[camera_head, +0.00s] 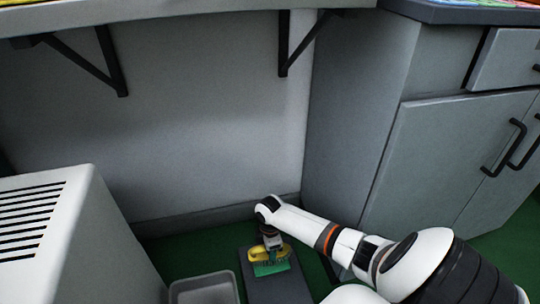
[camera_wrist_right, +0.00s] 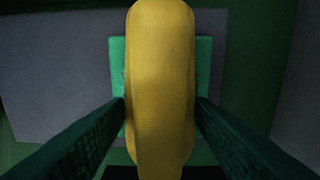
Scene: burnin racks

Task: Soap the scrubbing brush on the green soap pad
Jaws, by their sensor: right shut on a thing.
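The scrubbing brush has a yellow handle (camera_head: 268,254) and lies low over the green soap pad (camera_head: 272,268). My right gripper (camera_head: 271,243) is shut on the brush from above. In the right wrist view the yellow brush (camera_wrist_right: 161,80) fills the middle between two dark green fingers. Part of the green pad (camera_wrist_right: 203,60) shows on both sides behind the brush. The brush hides the rest of the pad and the bristles, so I cannot tell whether they touch. My left gripper is not in view.
The pad is on a dark grey mat (camera_head: 289,290) on the green floor. A grey tray (camera_head: 205,290) sits left of it. A white vented box (camera_head: 75,235) stands at the left. A grey cabinet (camera_head: 440,150) stands at the right, and a bracketed shelf (camera_head: 190,12) hangs above.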

